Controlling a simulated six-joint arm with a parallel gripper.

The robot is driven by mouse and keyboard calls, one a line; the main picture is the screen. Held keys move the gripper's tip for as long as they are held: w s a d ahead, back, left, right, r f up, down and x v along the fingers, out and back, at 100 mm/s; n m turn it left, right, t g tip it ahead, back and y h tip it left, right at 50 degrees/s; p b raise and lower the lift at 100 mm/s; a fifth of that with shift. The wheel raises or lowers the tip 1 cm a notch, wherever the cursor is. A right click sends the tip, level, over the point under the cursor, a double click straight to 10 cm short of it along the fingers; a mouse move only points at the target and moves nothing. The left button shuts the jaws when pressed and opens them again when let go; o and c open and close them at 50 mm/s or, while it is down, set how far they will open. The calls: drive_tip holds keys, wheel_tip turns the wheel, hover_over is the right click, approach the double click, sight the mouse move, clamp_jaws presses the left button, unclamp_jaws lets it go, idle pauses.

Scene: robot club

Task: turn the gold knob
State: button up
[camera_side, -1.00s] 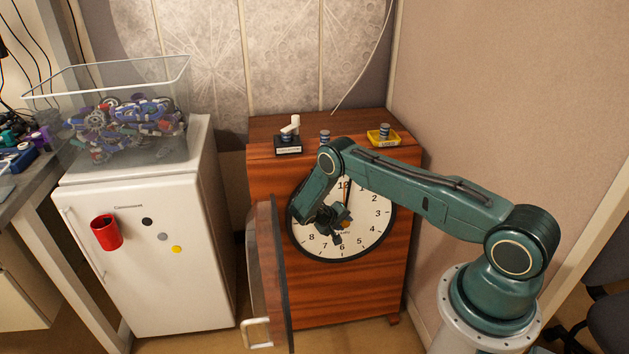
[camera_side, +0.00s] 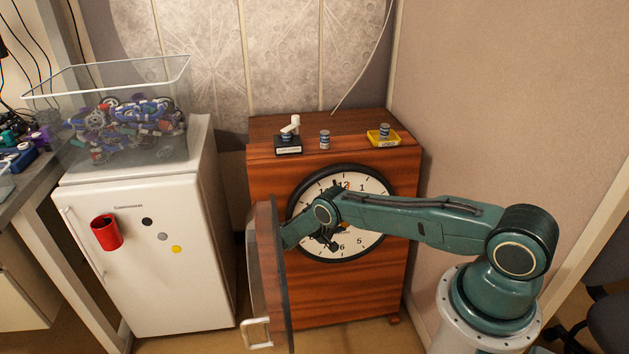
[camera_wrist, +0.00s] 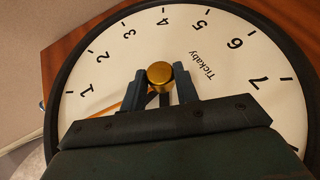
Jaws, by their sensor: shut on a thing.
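The gold knob (camera_wrist: 160,74) sits at the centre of the white clock face (camera_wrist: 110,60), as the wrist view shows. My gripper (camera_wrist: 160,88) is shut on the knob, with one dark finger on each side of it. In the side view my gripper (camera_side: 334,238) is at the middle of the clock face (camera_side: 372,185), and my arm hides the knob's surroundings. An orange hand shows beside the knob in the wrist view, partly hidden by a finger.
The clock is in a wooden cabinet (camera_side: 390,285) whose door (camera_side: 265,285) stands open at the left. Small cans, a black block and a yellow tray (camera_side: 371,136) are on top. A white fridge (camera_side: 165,280) stands left, with a red cup (camera_side: 106,232) on its door.

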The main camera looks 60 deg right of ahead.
drive_tip(key=shift+d, duration=0.1)
idle(0.6)
drive_tip(key=o, duration=1)
drive_tip(key=shift+r+m+t+y, duration=0.2)
drive_tip(key=shift+m+t+y, duration=0.15)
drive_tip(key=shift+y, duration=0.55)
